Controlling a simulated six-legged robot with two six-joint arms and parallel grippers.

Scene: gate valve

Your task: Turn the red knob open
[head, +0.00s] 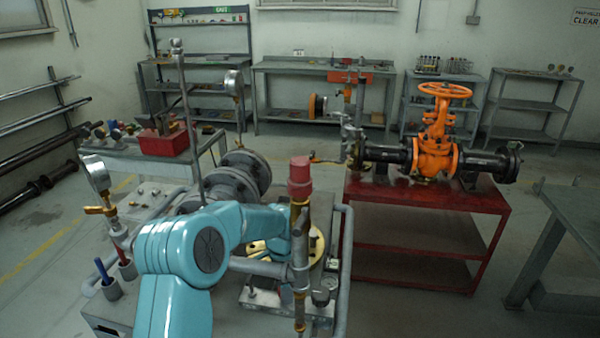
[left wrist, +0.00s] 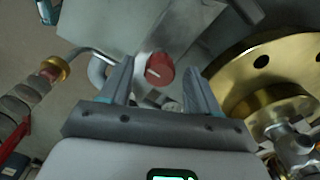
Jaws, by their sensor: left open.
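A red knob (left wrist: 160,69) with a white pointer line shows in the left wrist view, facing the camera. My left gripper (left wrist: 157,75) is open, with one finger on each side of the knob. Gaps show between the fingers and the knob, and it is not gripped. In the head view my teal left arm (head: 205,250) reaches over the near pipe rig, and its gripper end is mostly hidden behind an upright pipe. I cannot pick out this knob in the head view. My right gripper is not in view.
A red-capped upright pipe (head: 300,178) stands close to my left arm. A brass flange (left wrist: 235,82) lies right of the gripper in the wrist view. An orange gate valve (head: 435,150) sits on a red table (head: 420,235). A pressure gauge (head: 96,174) stands at left.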

